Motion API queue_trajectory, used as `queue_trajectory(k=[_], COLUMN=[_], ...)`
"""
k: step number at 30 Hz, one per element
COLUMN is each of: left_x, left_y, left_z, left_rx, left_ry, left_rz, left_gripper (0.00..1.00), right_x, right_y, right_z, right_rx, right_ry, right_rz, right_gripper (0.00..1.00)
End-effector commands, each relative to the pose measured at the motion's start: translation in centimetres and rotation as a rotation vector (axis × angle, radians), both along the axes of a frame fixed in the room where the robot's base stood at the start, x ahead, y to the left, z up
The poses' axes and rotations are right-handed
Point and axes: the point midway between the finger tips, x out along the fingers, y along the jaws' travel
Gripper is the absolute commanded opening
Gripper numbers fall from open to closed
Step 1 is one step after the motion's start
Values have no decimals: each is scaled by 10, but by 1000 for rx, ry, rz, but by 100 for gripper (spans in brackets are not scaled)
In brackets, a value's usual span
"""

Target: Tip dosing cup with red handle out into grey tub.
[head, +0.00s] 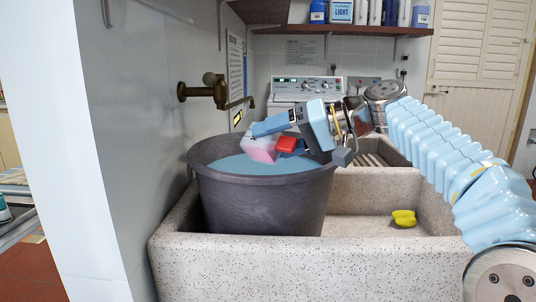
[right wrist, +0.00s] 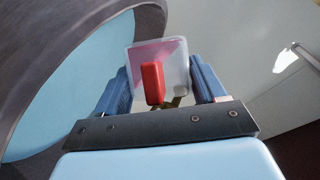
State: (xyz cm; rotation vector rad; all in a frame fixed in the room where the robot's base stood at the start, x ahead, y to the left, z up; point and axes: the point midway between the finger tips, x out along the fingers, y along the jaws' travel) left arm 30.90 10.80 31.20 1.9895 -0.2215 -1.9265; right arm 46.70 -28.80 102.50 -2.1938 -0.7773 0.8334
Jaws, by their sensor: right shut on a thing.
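The dosing cup (head: 262,149) is a clear, boxy cup with pink contents and a red handle (head: 287,145). It hangs tilted over the blue water (head: 262,166) inside the grey tub (head: 262,204). My right gripper (head: 270,128) is shut on the cup, above the tub's opening. In the right wrist view the cup (right wrist: 177,53) sits between the two blue fingers, with the red handle (right wrist: 153,84) facing the camera. The pink lies slanted in one part of the cup. No stream of pink can be made out. My left gripper is not in view.
The tub stands in the left part of a speckled stone sink (head: 220,262). A yellow object (head: 404,218) lies in the right part. A brass tap (head: 218,91) juts from the wall behind the tub. A white machine (head: 305,88) stands behind.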

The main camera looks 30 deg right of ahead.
Motion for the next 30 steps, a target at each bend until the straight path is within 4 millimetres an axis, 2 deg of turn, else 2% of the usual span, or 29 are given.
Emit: queue_trajectory(k=[30], left_x=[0], left_y=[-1], left_z=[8], left_rx=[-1], left_ry=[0], left_rz=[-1], left_gripper=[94], right_x=[1], right_y=[-2], right_z=[4], right_rx=[123], right_ry=[65], right_rz=[0], right_gripper=[40])
